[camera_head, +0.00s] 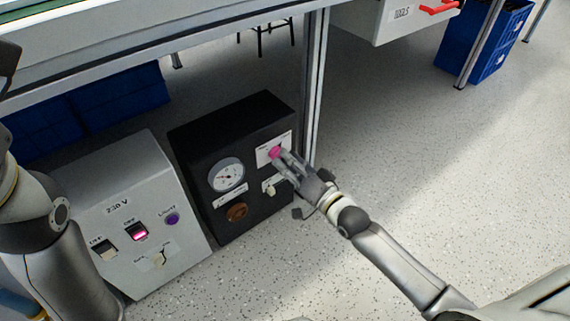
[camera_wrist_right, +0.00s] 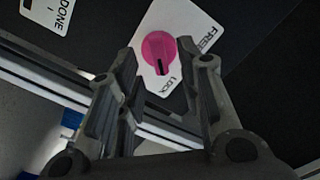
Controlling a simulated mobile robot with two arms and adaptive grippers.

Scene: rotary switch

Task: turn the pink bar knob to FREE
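The pink bar knob (camera_head: 274,152) sits on a white plate on the front of a black box (camera_head: 238,118). In the right wrist view the knob (camera_wrist_right: 159,50) shows a dark pointer line aimed at the word LOCK; the word FREE is to its upper right. My right gripper (camera_head: 280,160) is at the knob, and in the wrist view its two fingers (camera_wrist_right: 165,65) are apart, one on each side of the knob, with visible gaps. My left arm (camera_head: 45,220) is at the left edge; a dark part above it, cut off, may be its gripper.
The black box also has a gauge (camera_head: 227,175), a brown knob (camera_head: 237,212) and a small pale switch (camera_head: 269,188). A grey 230 V box (camera_head: 130,215) with switches stands to the left. A metal post (camera_head: 316,90) stands just right of the black box.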

